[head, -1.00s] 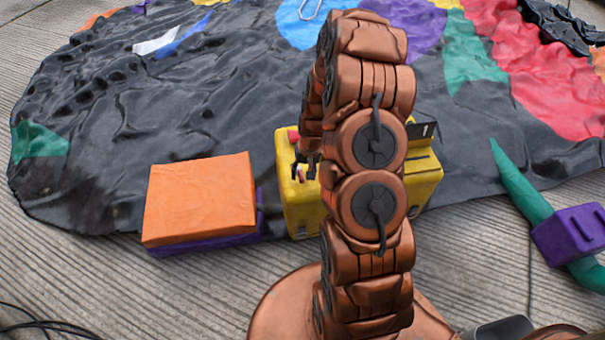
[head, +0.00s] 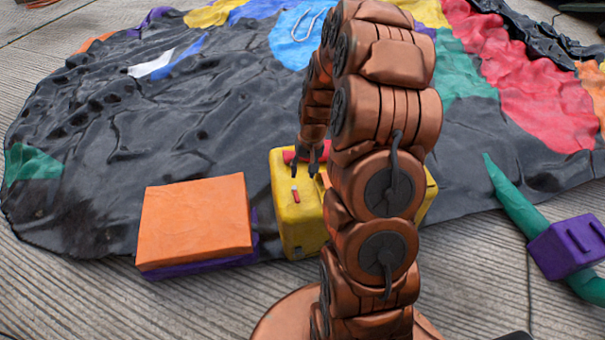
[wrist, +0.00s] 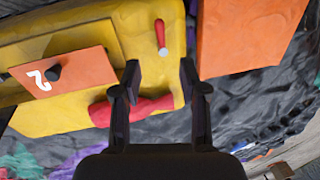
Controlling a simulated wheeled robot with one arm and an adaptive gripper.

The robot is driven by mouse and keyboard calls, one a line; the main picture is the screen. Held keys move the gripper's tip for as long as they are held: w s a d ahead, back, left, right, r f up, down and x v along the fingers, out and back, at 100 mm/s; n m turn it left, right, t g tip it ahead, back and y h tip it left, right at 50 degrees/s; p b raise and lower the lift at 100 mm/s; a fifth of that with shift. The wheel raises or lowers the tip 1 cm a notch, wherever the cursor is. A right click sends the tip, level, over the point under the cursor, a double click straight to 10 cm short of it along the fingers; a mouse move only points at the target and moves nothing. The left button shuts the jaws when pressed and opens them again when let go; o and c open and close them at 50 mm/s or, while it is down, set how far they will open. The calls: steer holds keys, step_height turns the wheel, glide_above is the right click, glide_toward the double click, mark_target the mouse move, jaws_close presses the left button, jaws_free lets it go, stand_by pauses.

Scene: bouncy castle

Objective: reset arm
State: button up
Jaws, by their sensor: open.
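My gripper (head: 309,166) hangs fingers-down above the yellow box (head: 296,230) in the head view. In the wrist view my gripper (wrist: 160,85) has its two dark fingers apart, with nothing between them. A small red and white stick (head: 296,195) lies on top of the yellow box. It also shows in the wrist view (wrist: 161,36), beyond the fingertips. A red roll-shaped thing (wrist: 135,108) lies on the box, partly behind the left finger. My arm hides much of the box in the head view.
An orange-topped purple block (head: 195,220) stands left of the yellow box. An orange panel marked 2 (wrist: 68,76) lies on the box. A crumpled black sheet (head: 130,140) with coloured patches spreads behind. A green tube with a purple block (head: 568,246) lies at right.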

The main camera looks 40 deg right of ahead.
stand_by(0.4)
steer(key=s+a+r+n+p, duration=0.1)
steer(key=s+a+r+p, duration=0.25)
steer(key=r, duration=0.45)
steer(key=s+a+r+n+g+p, duration=0.15)
steer(key=a+r+p, duration=0.25)
steer(key=r, duration=0.4)
steer(key=s+a+r+p, duration=0.3)
steer(key=a+r+p, duration=0.1)
steer(key=r, duration=0.4)
steer(key=s+a+r+n+p, duration=0.1)
steer(key=s+a+r+p, duration=0.2)
steer(key=s+r+p, duration=0.4)
steer(key=s+a+r+n+g+h+p, duration=0.1)
steer(key=s+a+r+p, duration=0.3)
steer(key=s+r, duration=0.9)
step_height(320, 180, up, 2)
steer(key=n+p, duration=0.1)
steer(key=p, duration=0.2)
steer(key=shift+h, duration=0.3)
